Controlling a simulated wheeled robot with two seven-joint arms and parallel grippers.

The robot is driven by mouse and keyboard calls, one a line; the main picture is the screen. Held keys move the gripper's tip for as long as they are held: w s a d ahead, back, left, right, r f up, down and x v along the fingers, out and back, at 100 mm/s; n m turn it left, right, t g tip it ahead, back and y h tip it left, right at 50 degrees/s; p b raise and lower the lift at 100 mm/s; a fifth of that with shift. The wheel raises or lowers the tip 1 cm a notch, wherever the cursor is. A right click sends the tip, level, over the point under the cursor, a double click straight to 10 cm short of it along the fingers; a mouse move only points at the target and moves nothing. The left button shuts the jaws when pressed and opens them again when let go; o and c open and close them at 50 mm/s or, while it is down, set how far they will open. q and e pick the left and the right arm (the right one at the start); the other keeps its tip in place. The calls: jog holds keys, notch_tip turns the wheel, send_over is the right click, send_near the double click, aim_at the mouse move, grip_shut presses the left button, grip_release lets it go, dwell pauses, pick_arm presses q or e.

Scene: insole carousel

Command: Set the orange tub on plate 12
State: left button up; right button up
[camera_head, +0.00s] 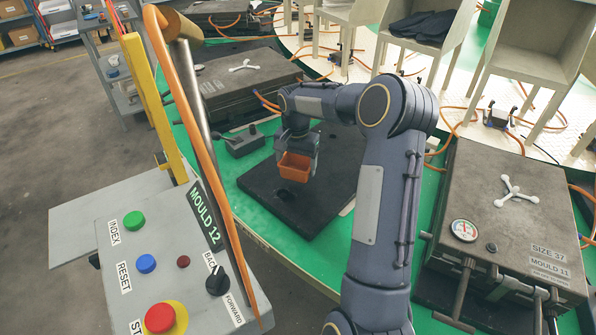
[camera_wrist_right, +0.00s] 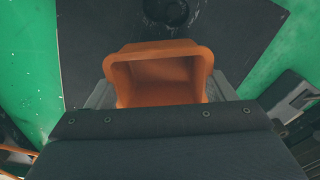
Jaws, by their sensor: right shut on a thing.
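The orange tub (camera_head: 294,167) is held in my right gripper (camera_head: 298,150), which is shut on it. In the right wrist view the tub (camera_wrist_right: 160,80) shows its open mouth between the grey fingers. Below it lies a flat black plate (camera_head: 335,197) on the green carousel top. The plate also fills much of the wrist view (camera_wrist_right: 235,25). The tub appears to be over the plate; I cannot tell for sure whether it touches. No number shows on the plate, but the sign beside it reads MOULD 12. My left gripper is not in view.
A control panel (camera_head: 150,262) with buttons and a yellow post stands at front left. Closed dark moulds sit behind (camera_head: 243,80) and at right, the latter marked MOULD 11 (camera_head: 515,205). A small dark box (camera_head: 244,141) lies left of the plate. Orange hoses cross the carousel.

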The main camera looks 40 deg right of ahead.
aim_at(298, 173)
jog(key=shift+d+f, duration=0.3)
jog(key=shift+f, duration=0.05)
notch_tip(298, 173, down, 3)
jog(key=shift+w+f, duration=0.1)
jog(key=shift+f, duration=0.2)
jog(key=o, duration=1)
jog(key=shift+r, duration=0.15)
